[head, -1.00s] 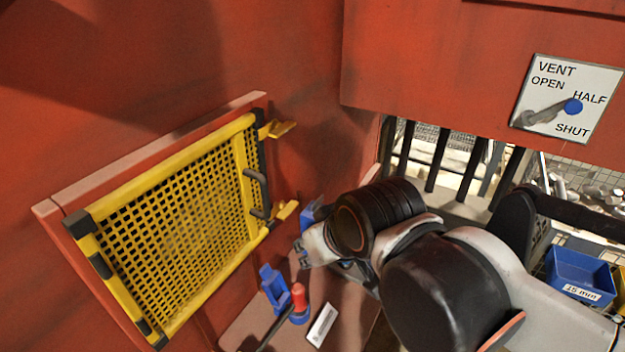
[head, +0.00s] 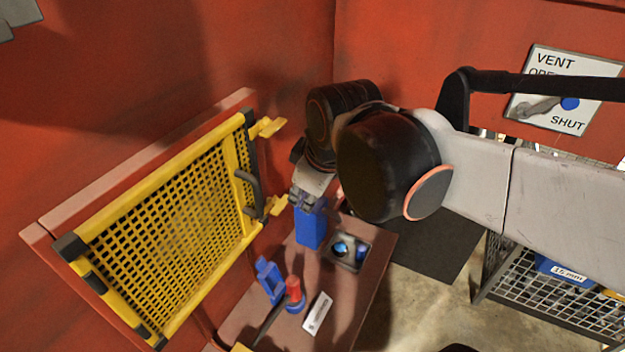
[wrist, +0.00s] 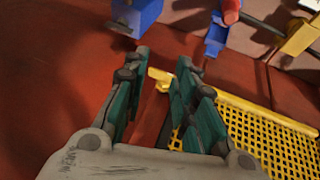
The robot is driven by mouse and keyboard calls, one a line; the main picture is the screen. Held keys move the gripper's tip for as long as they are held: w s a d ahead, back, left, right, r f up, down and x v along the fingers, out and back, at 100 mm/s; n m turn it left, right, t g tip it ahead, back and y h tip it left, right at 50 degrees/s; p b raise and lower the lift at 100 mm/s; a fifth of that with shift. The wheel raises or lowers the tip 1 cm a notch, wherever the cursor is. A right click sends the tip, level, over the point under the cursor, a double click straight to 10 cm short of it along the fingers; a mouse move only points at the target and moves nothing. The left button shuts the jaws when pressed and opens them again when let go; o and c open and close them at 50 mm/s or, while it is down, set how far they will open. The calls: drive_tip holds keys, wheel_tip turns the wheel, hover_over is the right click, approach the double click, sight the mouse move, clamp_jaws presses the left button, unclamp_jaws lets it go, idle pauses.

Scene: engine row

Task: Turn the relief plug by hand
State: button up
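No part is legibly marked as the relief plug. A red knob on a round blue base (head: 293,291) stands on the brown bench, with a dark bar beside it; I cannot tell whether it is the plug. Its red part also shows at the top of the wrist view (wrist: 231,11). A blue upright bracket (head: 269,279) stands just left of it. My gripper (wrist: 162,62) is open, with nothing between its teal fingers. In the head view it is partly hidden by my wrist, close above a blue block (head: 310,230); contact is unclear.
A yellow mesh guard (head: 175,225) with dark handles stands at the left, close to my gripper. A dark tray (head: 343,262) with blue round pieces lies right of the block. A white label (head: 318,313) is on the bench. A vent plate (head: 550,112) hangs at right.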

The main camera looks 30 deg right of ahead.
drive_tip(key=w+d+r+n+g+p, duration=0.1)
drive_tip(key=w+d+n+g+p, duration=0.5)
drive_tip(key=w+n, duration=0.95)
drive_tip(key=f+b, duration=0.1)
drive_tip(key=f, duration=0.3)
drive_tip(key=s+d+f+n+b, duration=0.1)
drive_tip(key=f, duration=0.4)
drive_tip(key=s+f+n+b, duration=0.1)
drive_tip(key=f, duration=0.3)
drive_tip(key=shift+s+d+f+n+t+b, duration=0.2)
drive_tip(key=shift+s+f+n+t+b, duration=0.05)
drive_tip(key=shift+t+b, duration=0.15)
drive_tip(key=shift+c, duration=0.2)
clamp_jaws()
